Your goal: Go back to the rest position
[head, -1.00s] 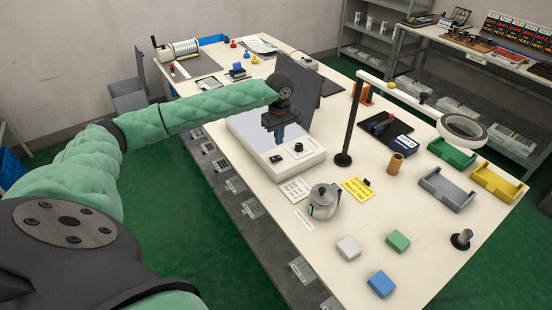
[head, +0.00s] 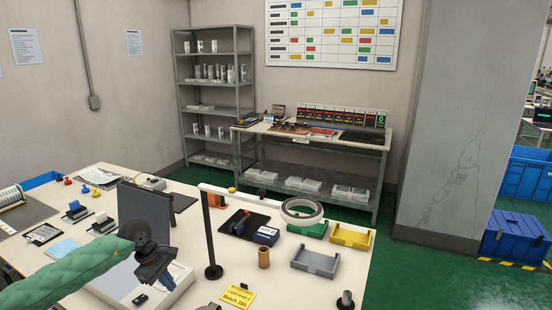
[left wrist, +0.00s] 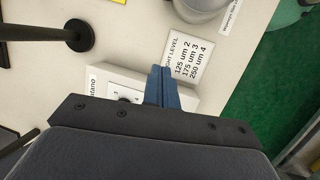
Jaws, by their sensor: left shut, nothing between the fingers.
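My left gripper (head: 168,278) reaches in from the left on its green-sleeved arm, over the white light box (head: 172,299) on the table. In the left wrist view its two blue fingers (left wrist: 162,88) are closed together with nothing between them. They point over the edge of the light box (left wrist: 105,74), beside its control knob. A light-level card (left wrist: 187,60) lies on the table just past the fingertips. My right gripper is not in view.
A black lamp post (head: 211,240) with a ring magnifier (head: 302,212) stands right of the gripper. A dark upright panel (head: 147,205) stands behind it. A grey tray (head: 315,262), a yellow tray (head: 351,236) and a brown cup (head: 264,258) are farther right. A metal pot (left wrist: 200,10) is near the fingers.

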